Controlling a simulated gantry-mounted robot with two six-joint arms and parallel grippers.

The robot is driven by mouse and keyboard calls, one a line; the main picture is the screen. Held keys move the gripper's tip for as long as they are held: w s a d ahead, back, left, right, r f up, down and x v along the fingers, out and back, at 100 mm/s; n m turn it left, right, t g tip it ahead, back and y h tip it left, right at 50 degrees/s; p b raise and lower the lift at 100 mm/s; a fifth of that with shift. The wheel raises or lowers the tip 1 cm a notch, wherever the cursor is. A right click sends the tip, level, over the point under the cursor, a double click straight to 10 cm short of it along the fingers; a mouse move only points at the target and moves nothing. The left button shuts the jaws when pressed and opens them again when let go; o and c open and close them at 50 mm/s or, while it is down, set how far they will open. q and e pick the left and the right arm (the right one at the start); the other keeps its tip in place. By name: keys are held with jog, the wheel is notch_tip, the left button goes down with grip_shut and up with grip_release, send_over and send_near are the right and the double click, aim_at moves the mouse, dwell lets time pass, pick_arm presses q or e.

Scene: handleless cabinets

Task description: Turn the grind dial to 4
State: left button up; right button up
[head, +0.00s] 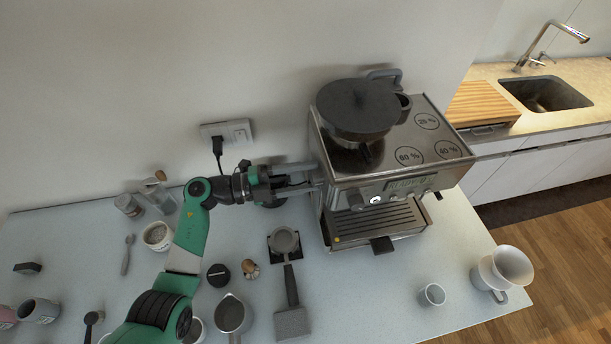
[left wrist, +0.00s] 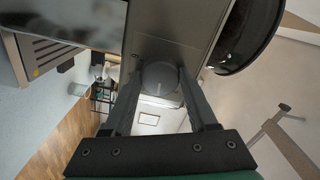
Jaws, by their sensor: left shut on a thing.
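The espresso machine (head: 375,160) stands against the wall, right of centre in the head view. My left gripper (head: 316,175) reaches its left side from the left. In the left wrist view, the round grey grind dial (left wrist: 160,78) sits on the machine's side panel (left wrist: 172,28). The two fingers of my left gripper (left wrist: 163,85) lie on either side of the dial and are shut on it. A short pale line shows on the dial's face. No numbers around it can be read. The dial is hidden in the head view. My right gripper is not in view.
A portafilter (head: 288,270), a tamper (head: 250,269), a black puck-like item (head: 218,275) and a steel jug (head: 233,314) are on the counter below my left arm. A wall socket with a plug (head: 227,133) is behind the arm. A small cup (head: 432,295) stands right.

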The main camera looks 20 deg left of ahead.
pick_arm(q)
jog(key=m+b, duration=0.1)
jog(key=m, duration=0.3)
jog(key=shift+f+b, duration=0.15)
jog(key=shift+b, duration=0.2)
jog(key=shift+m+b, duration=0.65)
jog(key=shift+m, duration=0.85)
jog(key=o, duration=1.4)
jog(key=shift+a, duration=0.1)
jog(key=v, duration=1.1)
jog(key=shift+s+a, duration=0.15)
jog(key=shift+a, duration=0.05)
jog(key=shift+d, duration=0.1)
